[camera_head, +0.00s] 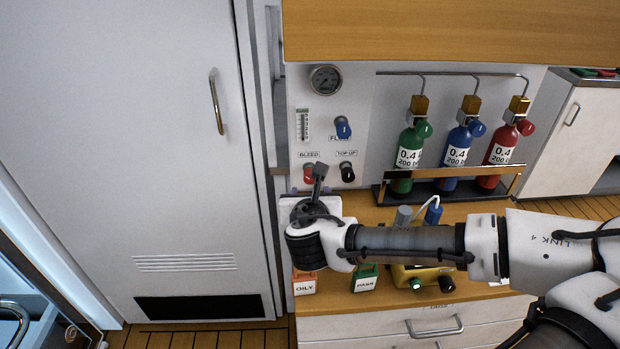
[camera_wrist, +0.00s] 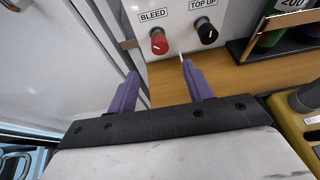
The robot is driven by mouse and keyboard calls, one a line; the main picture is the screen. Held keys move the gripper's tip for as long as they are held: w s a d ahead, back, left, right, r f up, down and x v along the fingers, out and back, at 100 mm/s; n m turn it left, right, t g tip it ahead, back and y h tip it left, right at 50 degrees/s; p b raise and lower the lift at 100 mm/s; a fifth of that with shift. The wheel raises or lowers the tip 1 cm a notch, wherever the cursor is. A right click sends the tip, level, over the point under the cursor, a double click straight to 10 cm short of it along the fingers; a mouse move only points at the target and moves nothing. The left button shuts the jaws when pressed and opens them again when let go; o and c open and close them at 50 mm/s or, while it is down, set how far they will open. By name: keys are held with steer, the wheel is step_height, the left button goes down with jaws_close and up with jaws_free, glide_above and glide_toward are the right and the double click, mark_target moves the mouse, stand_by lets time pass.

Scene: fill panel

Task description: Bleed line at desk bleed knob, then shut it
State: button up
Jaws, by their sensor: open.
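The red bleed knob (camera_head: 308,173) sits on the white panel under a BLEED label, left of the black TOP UP knob (camera_head: 347,171). In the wrist view the red bleed knob (camera_wrist: 159,42) is ahead of my gripper, and the black TOP UP knob (camera_wrist: 206,31) is to its right. My gripper (camera_wrist: 158,72) is open, its two purple fingers apart with nothing between them. The fingertips are short of the panel, below the red knob. In the head view my gripper (camera_head: 319,172) is partly hidden by my wrist and shows close to the red knob.
A gauge (camera_head: 325,79) and a blue knob (camera_head: 343,128) are higher on the panel. Green, blue and red cylinders (camera_head: 457,150) stand in a rack at right. A yellow device (camera_head: 425,277) and boxes marked OILY (camera_head: 305,283) and PASS (camera_head: 365,279) are on the desk. A tall cabinet door (camera_head: 150,180) is at left.

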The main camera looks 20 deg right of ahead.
steer(key=p+x, duration=0.1)
steer(key=x, duration=1)
steer(key=shift+w+p, duration=0.2)
steer(key=shift+p, duration=0.1)
steer(key=shift+c, duration=0.4)
steer(key=c, duration=0.9)
steer(key=m+y, duration=0.1)
steer(key=m, duration=0.1)
steer(key=m+t+y+b, duration=0.1)
steer(key=m, duration=0.1)
steer(key=m+y, duration=0.2)
steer(key=shift+s+d+t+b, duration=0.1)
steer(key=shift+d+t+b, duration=0.2)
steer(key=shift+t, duration=0.1)
steer(key=shift+a, duration=0.1)
